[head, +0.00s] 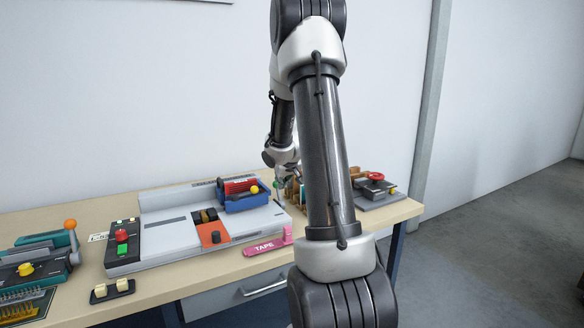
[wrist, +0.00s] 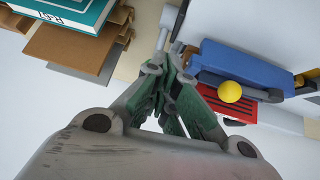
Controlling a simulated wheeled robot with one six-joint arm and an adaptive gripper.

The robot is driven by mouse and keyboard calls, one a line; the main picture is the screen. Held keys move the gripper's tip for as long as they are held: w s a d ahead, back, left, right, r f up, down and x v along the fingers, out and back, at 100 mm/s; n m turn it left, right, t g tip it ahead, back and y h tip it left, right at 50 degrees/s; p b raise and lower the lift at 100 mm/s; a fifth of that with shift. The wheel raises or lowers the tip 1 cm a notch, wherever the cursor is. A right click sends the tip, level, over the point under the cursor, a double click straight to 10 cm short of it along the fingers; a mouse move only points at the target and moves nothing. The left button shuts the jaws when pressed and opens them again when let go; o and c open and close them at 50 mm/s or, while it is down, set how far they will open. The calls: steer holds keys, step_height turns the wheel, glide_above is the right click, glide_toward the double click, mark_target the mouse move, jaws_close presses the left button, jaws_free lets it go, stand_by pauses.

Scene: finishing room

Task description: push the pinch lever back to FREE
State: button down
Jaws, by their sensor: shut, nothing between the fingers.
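A blue unit (head: 246,202) with a red slotted plate sits on the back right of a long pale grey machine (head: 165,240). A yellow ball knob (head: 254,190) shows at its right side. It looks like the pinch lever's knob, but no FREE marking is readable. In the wrist view the blue unit (wrist: 240,68) and yellow ball (wrist: 229,91) lie right of the fingers. My gripper (head: 279,184) is low beside the unit's right end, partly hidden by my arm. In the wrist view my gripper (wrist: 168,55) is shut and empty, apart from the ball.
Brown boards (wrist: 75,45) and a teal book (wrist: 75,12) stand close left of the fingers in the wrist view. A red-knobbed device (head: 375,180) is at the bench's right. A pink TAPE holder (head: 265,246) lies in front; a teal machine with an orange-knobbed lever (head: 70,225) stands left.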

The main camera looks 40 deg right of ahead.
steer(key=w+r+v, duration=0.1)
steer(key=v, duration=0.9)
steer(key=shift+d, duration=0.15)
